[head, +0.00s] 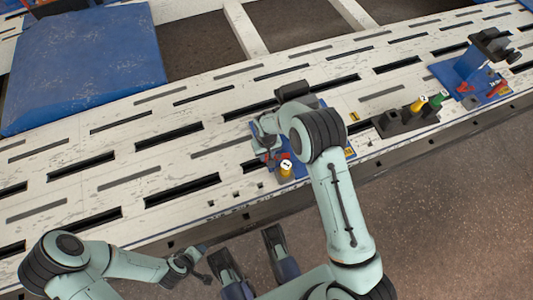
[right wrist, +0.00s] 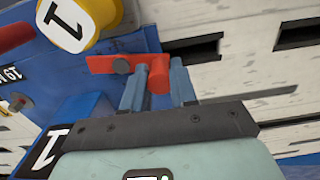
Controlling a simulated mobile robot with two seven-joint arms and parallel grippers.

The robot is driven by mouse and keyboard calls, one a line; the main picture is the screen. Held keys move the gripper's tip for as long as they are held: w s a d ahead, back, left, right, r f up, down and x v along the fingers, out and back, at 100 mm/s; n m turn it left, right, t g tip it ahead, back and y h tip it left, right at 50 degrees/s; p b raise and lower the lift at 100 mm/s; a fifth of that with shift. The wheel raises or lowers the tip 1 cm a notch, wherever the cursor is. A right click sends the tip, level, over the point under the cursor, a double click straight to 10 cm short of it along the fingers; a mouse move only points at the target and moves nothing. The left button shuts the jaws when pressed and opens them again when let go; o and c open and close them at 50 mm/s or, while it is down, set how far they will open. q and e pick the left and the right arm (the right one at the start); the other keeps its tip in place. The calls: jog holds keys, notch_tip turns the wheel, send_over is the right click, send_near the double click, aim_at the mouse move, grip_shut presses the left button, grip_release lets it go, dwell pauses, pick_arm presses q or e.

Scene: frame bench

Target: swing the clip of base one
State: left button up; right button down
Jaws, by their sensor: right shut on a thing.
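Base one, a blue base (right wrist: 65,75) marked with a 1 label, sits at the front edge of the bench, partly hidden by my right arm in the head view. Its red clip (right wrist: 103,64) is a flat bar with a round red post at one end. My right gripper (right wrist: 158,78) is shut on the post, one finger on each side of it. The clip also shows small in the head view (head: 271,158). A yellow cylinder (right wrist: 82,22) labelled 1 stands beside the clip. My left gripper (head: 206,264) is empty and open, in front of the bench.
To the right, a dark block (head: 398,122) holds a yellow and a green piece. Beyond it is another blue fixture (head: 450,76) with red clips. A blue pad (head: 85,65) lies at the back left. The slotted white bench top (head: 130,165) is clear at left.

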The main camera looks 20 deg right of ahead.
jog(key=m, duration=0.1)
jog(key=w+m, duration=0.1)
jog(key=m, duration=0.2)
jog(key=shift+w+d, duration=0.3)
jog(key=shift+d, duration=0.05)
jog(key=m, duration=0.2)
jog(key=w+d+m, duration=0.1)
jog(key=m, duration=0.1)
jog(key=shift+w, duration=0.1)
jog(key=m, duration=0.1)
jog(key=d+m, duration=0.1)
jog(key=m, duration=0.2)
jog(key=shift+w+d, duration=0.3)
jog(key=shift+w, duration=0.05)
jog(key=shift+w+d+m, duration=0.1)
jog(key=shift+d+m, duration=0.25)
jog(key=shift+m, duration=0.5)
jog(key=shift+d+m, duration=0.3)
jog(key=shift+m, duration=0.55)
